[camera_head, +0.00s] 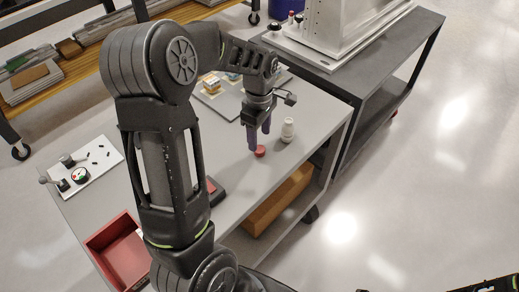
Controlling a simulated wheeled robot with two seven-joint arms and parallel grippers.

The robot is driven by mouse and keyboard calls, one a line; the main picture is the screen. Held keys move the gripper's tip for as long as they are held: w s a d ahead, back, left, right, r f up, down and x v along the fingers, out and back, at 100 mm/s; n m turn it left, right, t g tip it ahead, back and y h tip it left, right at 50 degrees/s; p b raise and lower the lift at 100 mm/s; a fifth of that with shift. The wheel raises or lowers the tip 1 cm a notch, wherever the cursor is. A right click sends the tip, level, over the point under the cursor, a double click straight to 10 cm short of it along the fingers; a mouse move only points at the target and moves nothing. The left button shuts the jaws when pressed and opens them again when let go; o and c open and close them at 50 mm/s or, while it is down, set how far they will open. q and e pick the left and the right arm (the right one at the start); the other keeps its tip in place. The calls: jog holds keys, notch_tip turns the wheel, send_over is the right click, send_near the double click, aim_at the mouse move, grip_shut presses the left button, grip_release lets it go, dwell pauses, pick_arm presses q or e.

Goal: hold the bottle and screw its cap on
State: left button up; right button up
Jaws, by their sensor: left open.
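A small white bottle (288,130) stands upright on the grey table near its right edge. A red cap (260,151) lies on the table just left of and nearer than the bottle. My left gripper (258,140) points down beside the bottle, with its purple-grey fingers just above and behind the cap. It is open, and I see nothing held between the fingers. Whether a finger touches the cap I cannot tell.
The grey table (318,112) has a red bin (122,252) at its front left and a white board with knobs (80,168) at its left. A tray with small blocks (214,92) lies behind my left arm. A dark cart (385,62) with a white machine stands behind right.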

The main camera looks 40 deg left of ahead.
aim_at(260, 149)
pick_arm(q)
jog(key=shift+f, duration=0.1)
notch_tip(260, 149, down, 5)
jog(key=shift+p, duration=0.65)
jog(key=shift+c, duration=0.6)
grip_shut()
